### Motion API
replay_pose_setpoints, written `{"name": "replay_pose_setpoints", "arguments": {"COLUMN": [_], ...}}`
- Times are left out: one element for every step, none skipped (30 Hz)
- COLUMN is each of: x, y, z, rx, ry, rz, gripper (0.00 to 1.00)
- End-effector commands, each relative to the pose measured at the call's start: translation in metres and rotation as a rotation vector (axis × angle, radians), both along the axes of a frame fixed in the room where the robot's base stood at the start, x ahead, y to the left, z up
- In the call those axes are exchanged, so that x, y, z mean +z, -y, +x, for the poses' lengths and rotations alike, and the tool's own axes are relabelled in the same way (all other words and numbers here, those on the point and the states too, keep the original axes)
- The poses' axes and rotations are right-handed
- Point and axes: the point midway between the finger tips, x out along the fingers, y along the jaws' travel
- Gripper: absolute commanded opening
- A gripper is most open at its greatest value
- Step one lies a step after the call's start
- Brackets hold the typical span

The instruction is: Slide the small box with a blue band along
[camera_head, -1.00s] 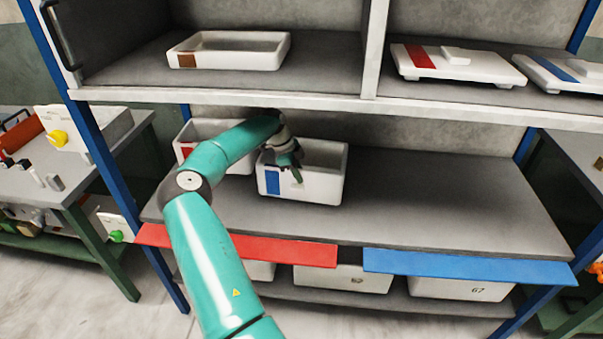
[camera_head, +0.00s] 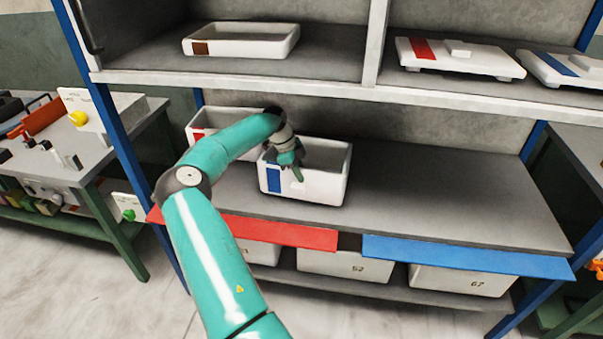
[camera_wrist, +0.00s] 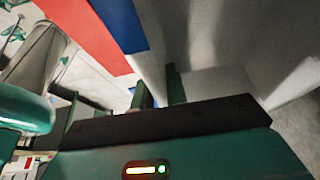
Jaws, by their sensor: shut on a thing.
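The small white open box with a blue band (camera_head: 325,187) stands on the middle shelf, left of its centre and close to the front edge. The blue band (camera_head: 273,179) is on the left of its front face. My gripper (camera_head: 298,174) is at the box's front wall, reaching over the rim from inside, and is shut on it. The wrist view shows my two green fingers (camera_wrist: 160,84) close together against a pale grey surface; the exact contact is hidden there.
A red-banded box (camera_head: 200,118) stands behind and left, partly hidden by my arm. The shelf (camera_head: 440,195) is clear to the right. Red (camera_head: 270,231) and blue (camera_head: 460,256) strips line its front edge. The upper shelf (camera_head: 300,87) hangs above; boxes (camera_head: 345,264) stand below.

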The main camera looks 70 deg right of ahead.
Motion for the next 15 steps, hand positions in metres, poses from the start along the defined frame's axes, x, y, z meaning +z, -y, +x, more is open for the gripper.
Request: {"name": "replay_pose_setpoints", "arguments": {"x": [-0.0001,-0.0001,-0.0001,-0.0001,-0.0001,-0.0001,-0.0001,-0.0001,-0.0001,0.0000,0.0000,0.0000,0.0000,-0.0001,0.0000], "y": [0.0003,0.0005,0.0007,0.0008,0.0009,0.0010,0.0010,0.0010,0.0009,0.0008,0.0007,0.0005,0.0004,0.0002,0.0001], "z": [0.0008,0.0009,0.0010,0.0010,0.0011,0.0011,0.0011,0.0011,0.0011,0.0010,0.0009,0.0007,0.0006,0.0004,0.0002], "rx": [0.001,0.001,0.001,0.001,0.001,0.001,0.001,0.001,0.001,0.001,0.001,0.001,0.000,0.000,0.000], "ry": [0.000,0.000,0.000,0.000,0.000,0.000,0.000,0.000,0.000,0.000,0.000,0.000,0.000,0.000,0.000], "rz": [0.000,0.000,0.000,0.000,0.000,-0.001,-0.001,-0.001,-0.001,-0.001,-0.001,-0.001,-0.001,-0.001,-0.001], "gripper": [0.00,0.00,0.00,0.00,0.00,0.16,0.22,0.28,0.36,0.40,0.40,0.40,0.40,0.40,0.40]}}
